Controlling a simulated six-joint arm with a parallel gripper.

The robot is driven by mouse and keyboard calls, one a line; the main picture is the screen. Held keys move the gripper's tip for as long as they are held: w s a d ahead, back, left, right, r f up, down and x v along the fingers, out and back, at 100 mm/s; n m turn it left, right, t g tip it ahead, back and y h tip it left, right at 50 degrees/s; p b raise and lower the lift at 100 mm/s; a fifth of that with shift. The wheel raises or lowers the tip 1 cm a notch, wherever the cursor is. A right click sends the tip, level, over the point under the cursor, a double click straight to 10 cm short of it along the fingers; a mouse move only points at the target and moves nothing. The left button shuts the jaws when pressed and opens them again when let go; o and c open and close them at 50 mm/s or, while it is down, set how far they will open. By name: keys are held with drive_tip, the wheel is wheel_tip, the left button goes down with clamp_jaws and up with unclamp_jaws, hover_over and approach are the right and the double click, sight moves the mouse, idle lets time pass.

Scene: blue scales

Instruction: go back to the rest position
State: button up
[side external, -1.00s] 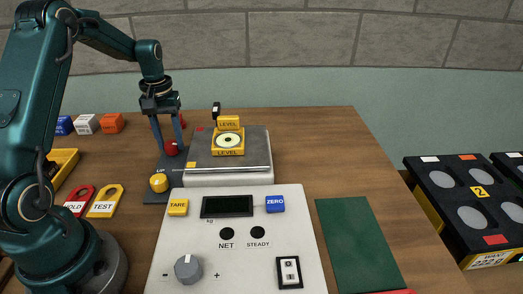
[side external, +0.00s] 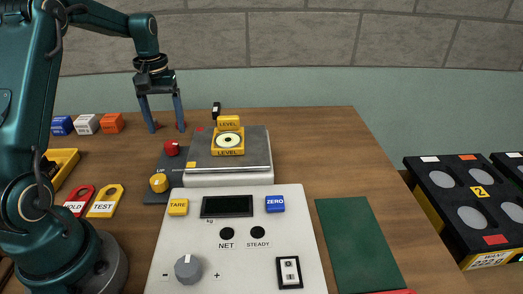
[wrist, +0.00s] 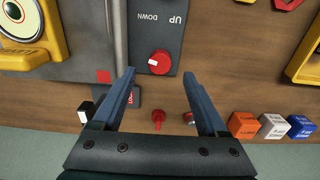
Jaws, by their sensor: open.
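My gripper (side external: 165,130) is open and empty. It hangs above the far end of the dark lift plate (side external: 158,196), up and behind the red knob (side external: 172,148). In the wrist view my gripper (wrist: 159,76) has its two blue-grey fingers spread wide, with the red knob (wrist: 159,62) showing in the gap just past the tips. The knob sits on the dark plate marked UP and DOWN, apart from the fingers. A yellow knob (side external: 159,183) sits at the plate's near end.
Right of the plate stands the scale (side external: 260,165) with a yellow level (side external: 228,143) on it. Blue, white and orange blocks (side external: 111,123) stand at the back left. A control panel (side external: 240,262) lies in front, a green mat (side external: 350,235) right. Small red items (wrist: 158,118) lie behind the plate.

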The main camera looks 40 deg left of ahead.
drive_tip(key=shift+r, duration=0.2)
drive_tip(key=s+d+r+m+t+y, duration=0.1)
drive_tip(key=s+d+r+m+t, duration=0.2)
drive_tip(key=d+r, duration=0.9)
drive_tip(key=s+d+f+m+t+h, duration=0.1)
drive_tip(key=s+d+f+m+t, duration=0.1)
drive_tip(key=s+d+f+m, duration=0.2)
drive_tip(key=s+d+m, duration=0.2)
drive_tip(key=s+d, duration=0.2)
drive_tip(key=s, duration=0.2)
drive_tip(key=shift+s+d+f+t, duration=0.2)
drive_tip(key=shift+s+d+t, duration=0.05)
drive_tip(key=shift+d+t, duration=0.05)
